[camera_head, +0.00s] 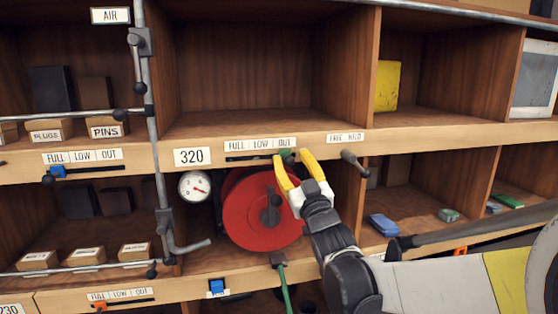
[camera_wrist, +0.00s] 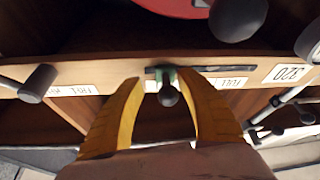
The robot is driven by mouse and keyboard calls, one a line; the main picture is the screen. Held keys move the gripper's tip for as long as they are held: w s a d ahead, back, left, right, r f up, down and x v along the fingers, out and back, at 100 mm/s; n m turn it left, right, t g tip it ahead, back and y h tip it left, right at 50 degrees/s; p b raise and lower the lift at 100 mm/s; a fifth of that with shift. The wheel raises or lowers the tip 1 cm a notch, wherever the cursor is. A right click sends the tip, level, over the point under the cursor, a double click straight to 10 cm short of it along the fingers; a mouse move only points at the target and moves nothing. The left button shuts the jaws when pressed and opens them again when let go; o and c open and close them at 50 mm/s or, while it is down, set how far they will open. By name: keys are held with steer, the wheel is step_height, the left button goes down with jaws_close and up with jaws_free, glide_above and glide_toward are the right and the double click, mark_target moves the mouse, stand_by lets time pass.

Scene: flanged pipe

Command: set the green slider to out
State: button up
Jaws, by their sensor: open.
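The green slider (camera_head: 288,154) sits in a slot on the front rail of shelf 320, under the label strip FULL LOW OUT (camera_head: 260,144). It is near the right end of the slot, by the word OUT. In the wrist view, which is turned over, the green slider (camera_wrist: 168,91) shows a dark ball knob. A short piece of slot is visible past it on the left. My gripper (camera_head: 292,155) is open, with one yellow finger on each side of the knob. In the wrist view my gripper (camera_wrist: 160,78) shows gaps beside the knob; contact cannot be told.
A red disc (camera_head: 250,215) with a dark handle is below the rail, beside a gauge (camera_head: 195,187). A dark lever (camera_head: 355,160) sticks out right of my gripper. A grey vertical pipe (camera_head: 152,110) stands left. A blue slider (camera_head: 58,172) is on the left rail.

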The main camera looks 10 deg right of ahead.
steer(key=shift+w+a, duration=0.1)
steer(key=shift+a, duration=0.15)
steer(key=v, duration=1.2)
steer(key=shift+d, duration=0.1)
steer(key=s+d+f+m+g+h+b, duration=0.2)
steer(key=s+f+m+g+h, duration=0.15)
steer(key=f+g, duration=0.55)
steer(key=s+a+f+g+y, duration=0.1)
steer(key=s+f+g, duration=0.2)
steer(key=s+f, duration=0.4)
steer(key=s+a+f+g+y+b, duration=0.1)
steer(key=s+a+f+g, duration=0.1)
steer(key=s+f, duration=0.5)
steer(key=shift+s+f+g, duration=0.4)
steer(key=shift+s+g, duration=0.3)
steer(key=shift+s, duration=0.45)
